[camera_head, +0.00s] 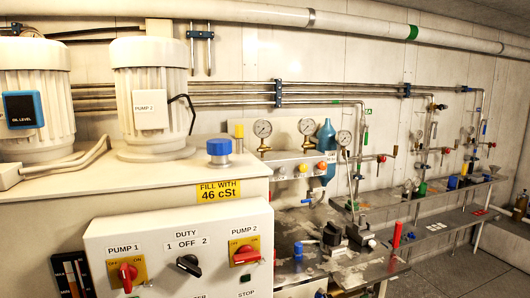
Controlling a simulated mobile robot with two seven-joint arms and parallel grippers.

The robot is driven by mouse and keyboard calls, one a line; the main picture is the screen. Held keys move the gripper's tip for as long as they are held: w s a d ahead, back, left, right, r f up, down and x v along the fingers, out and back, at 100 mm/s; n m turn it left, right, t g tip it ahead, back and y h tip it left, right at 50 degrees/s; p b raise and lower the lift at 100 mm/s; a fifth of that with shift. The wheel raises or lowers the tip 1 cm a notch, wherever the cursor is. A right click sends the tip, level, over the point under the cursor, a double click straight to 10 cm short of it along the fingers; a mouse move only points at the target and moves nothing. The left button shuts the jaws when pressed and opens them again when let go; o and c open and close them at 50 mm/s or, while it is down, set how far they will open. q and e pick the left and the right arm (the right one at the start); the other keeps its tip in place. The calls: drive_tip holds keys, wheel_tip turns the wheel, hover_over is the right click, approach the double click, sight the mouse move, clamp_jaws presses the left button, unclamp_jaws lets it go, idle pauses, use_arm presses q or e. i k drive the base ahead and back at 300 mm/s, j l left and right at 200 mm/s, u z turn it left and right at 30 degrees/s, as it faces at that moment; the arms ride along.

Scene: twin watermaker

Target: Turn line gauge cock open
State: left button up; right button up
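Neither of my grippers shows in the head view. Several round dial gauges stand by the wall: a left gauge (263,129), a middle gauge (307,126) and a right gauge (344,138). The left and middle ones rise from a steel box with small coloured knobs, including a yellow knob (303,168) and an orange knob (322,165). A red-tipped handle (381,158) sticks out near the right gauge. I cannot tell which fitting is the line gauge cock, or its position; labels there are too small to read.
A pump control panel (180,250) with red and black switches fills the front left. White pump motors (150,95) stand on a cabinet behind it. Grey floor (450,275) is clear at the lower right.

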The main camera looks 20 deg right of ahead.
sight(263, 148)
drive_tip(key=l+u, duration=0.1)
drive_tip(key=u, duration=0.5)
drive_tip(key=l+u, duration=0.35)
drive_tip(key=k+l+u, duration=0.1)
drive_tip(key=l+u, duration=0.25)
drive_tip(key=k+l+u, duration=0.1)
drive_tip(key=l, duration=0.25)
drive_tip(key=k+l+u, duration=0.1)
drive_tip(key=l, duration=0.2)
drive_tip(key=k+l+u, duration=0.1)
drive_tip(key=l, duration=0.25)
